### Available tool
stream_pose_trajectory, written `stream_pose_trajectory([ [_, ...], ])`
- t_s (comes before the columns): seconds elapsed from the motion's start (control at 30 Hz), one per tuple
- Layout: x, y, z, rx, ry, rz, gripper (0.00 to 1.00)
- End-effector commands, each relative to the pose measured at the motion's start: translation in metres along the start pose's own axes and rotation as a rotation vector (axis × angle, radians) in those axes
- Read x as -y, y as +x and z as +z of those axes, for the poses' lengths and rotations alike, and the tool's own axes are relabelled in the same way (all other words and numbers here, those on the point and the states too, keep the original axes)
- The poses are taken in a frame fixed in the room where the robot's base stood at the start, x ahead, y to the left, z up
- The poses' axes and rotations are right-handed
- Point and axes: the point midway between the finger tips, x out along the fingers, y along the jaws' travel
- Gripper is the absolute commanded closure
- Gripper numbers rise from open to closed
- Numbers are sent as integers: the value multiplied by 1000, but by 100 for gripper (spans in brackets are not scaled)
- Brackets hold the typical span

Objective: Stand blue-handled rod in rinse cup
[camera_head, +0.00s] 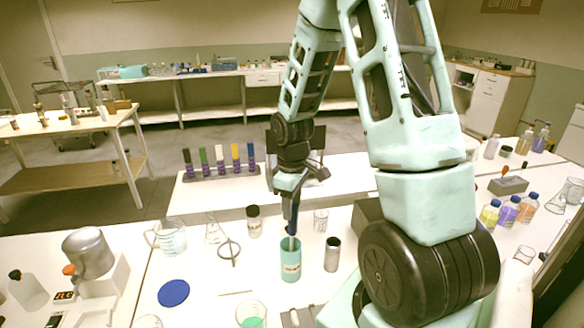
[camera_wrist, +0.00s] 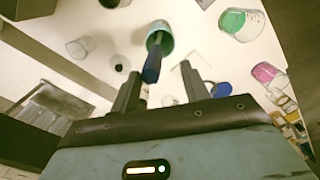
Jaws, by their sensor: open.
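The blue-handled rod (camera_head: 294,222) stands nearly upright, with its lower end inside the teal rinse cup (camera_head: 291,265), which has a white label. In the wrist view the rod's blue handle (camera_wrist: 152,64) points up toward my gripper, and the round rim of the cup (camera_wrist: 165,31) shows beyond it. My gripper (camera_head: 291,200) is directly above the cup, at the top of the handle. In the wrist view my gripper (camera_wrist: 162,85) is open, its two fingers apart, with the handle nearer the left finger. The rod's tip is hidden in the cup.
A dark-capped jar (camera_head: 254,221), a grey cylinder (camera_head: 332,254) and a clear glass (camera_head: 321,220) stand close around the cup. A ring-shaped metal item (camera_head: 229,251) is to the left. A blue disc (camera_head: 173,293) lies at front left. A rack of coloured tubes (camera_head: 220,172) stands behind.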

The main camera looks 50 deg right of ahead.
Motion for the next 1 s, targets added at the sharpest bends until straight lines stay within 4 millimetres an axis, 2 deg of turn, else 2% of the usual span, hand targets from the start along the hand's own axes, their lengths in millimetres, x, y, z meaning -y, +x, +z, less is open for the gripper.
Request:
stream_pose_trajectory([
  [0.3, -1, -76, -1, -5, 0, 7, 54],
  [0.5, 0, -115, 0, -4, -1, 4, 54],
  [0.7, 0, -136, 0, -1, 0, 1, 54],
  [1.0, 0, -140, 0, 0, 0, 0, 54],
])
